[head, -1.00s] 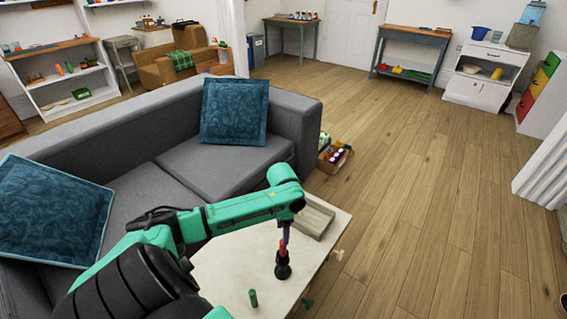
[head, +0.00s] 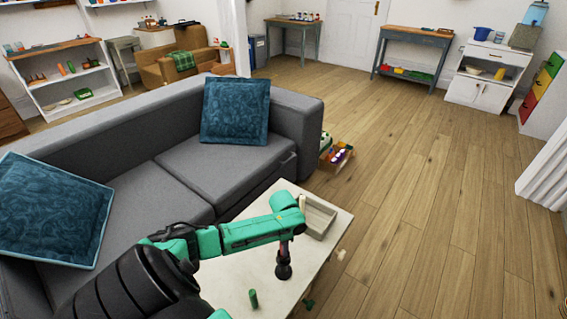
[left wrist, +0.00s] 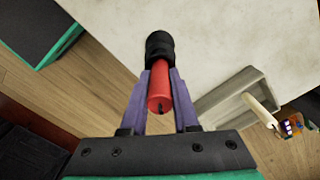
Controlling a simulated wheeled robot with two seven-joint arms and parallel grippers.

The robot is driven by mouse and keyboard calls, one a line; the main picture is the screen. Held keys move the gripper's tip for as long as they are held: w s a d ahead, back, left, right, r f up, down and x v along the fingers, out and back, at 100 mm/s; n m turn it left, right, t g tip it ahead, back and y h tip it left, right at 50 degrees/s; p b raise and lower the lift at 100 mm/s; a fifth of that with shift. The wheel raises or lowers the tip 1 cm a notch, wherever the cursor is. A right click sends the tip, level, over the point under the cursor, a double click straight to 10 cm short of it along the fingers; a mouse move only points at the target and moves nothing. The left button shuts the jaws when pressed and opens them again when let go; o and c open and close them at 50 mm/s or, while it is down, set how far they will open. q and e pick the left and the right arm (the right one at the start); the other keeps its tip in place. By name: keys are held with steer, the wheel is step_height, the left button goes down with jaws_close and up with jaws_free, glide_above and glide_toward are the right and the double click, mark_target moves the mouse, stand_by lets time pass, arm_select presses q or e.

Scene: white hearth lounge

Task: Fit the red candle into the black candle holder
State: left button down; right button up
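The red candle (left wrist: 160,90) stands between the purple fingers of my left gripper (left wrist: 163,84) in the left wrist view, its wick end toward the camera. The fingers are closed on its sides. Its far end meets the black candle holder (left wrist: 159,45); how deep it sits inside is hidden. In the head view the holder (head: 283,270) stands upright on the pale table (head: 232,270), directly below my left gripper (head: 285,246). Only a little red shows there. My right gripper is not in view.
A short green candle (head: 253,298) stands left of the holder. The grey sofa (head: 165,190) borders the table; open floor lies right.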

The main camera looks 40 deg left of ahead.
arm_select(q)
steer(key=shift+r, duration=0.25)
step_height(320, 180, up, 20)
steer(key=p, duration=0.3)
steer(key=shift+f, duration=0.2)
step_height(320, 180, down, 19)
steer(key=shift+r+b, duration=0.15)
steer(key=shift+b, duration=0.95)
steer(key=shift+f, duration=0.7)
steer(key=c, duration=0.7)
jaws_free()
